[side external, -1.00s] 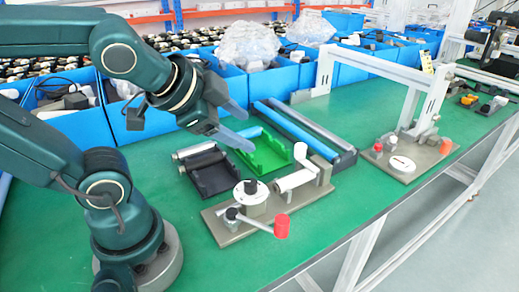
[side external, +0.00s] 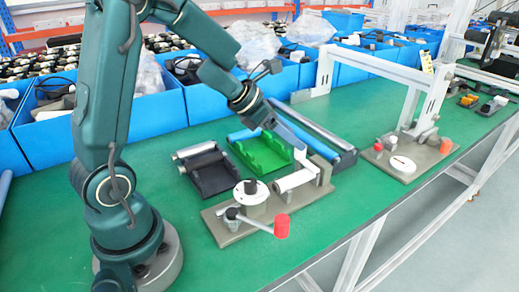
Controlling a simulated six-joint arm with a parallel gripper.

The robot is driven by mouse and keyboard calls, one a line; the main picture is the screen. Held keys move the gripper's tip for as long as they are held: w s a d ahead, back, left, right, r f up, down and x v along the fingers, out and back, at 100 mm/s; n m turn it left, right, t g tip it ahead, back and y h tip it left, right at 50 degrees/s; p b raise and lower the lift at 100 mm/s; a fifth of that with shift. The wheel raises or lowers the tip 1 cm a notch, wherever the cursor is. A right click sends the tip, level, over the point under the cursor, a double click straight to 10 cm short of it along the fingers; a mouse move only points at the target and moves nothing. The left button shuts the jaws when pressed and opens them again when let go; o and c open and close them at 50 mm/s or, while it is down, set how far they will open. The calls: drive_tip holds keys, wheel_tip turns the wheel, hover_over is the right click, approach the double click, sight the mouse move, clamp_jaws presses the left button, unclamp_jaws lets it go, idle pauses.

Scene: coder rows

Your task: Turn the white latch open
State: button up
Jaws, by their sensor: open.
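A grey metal fixture (side external: 232,231) lies on the green table in front of my arm. It carries a white round dial (side external: 244,199) on a dark hub and a lever with a red knob (side external: 281,226). A white cylinder-shaped part (side external: 293,181) sits at its right end beside an upright grey block; this looks like the white latch, though I cannot be sure. My gripper (side external: 296,135) is open and empty, above and behind that end, pointing down to the right. It appears apart from the white part. The gap between its fingers is hard to see from here.
A black tray (side external: 211,178) and a green tray (side external: 262,157) lie behind the fixture. A blue roller in a dark frame (side external: 345,158) lies close behind the gripper's side. A white gantry (side external: 413,97) stands at right. Blue bins (side external: 122,118) line the back. The front table is clear.

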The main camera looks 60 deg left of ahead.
drive_tip(key=shift+x, duration=2.55)
drive_tip(key=shift+a+f, duration=0.1)
drive_tip(key=shift+a, duration=0.05)
clamp_jaws()
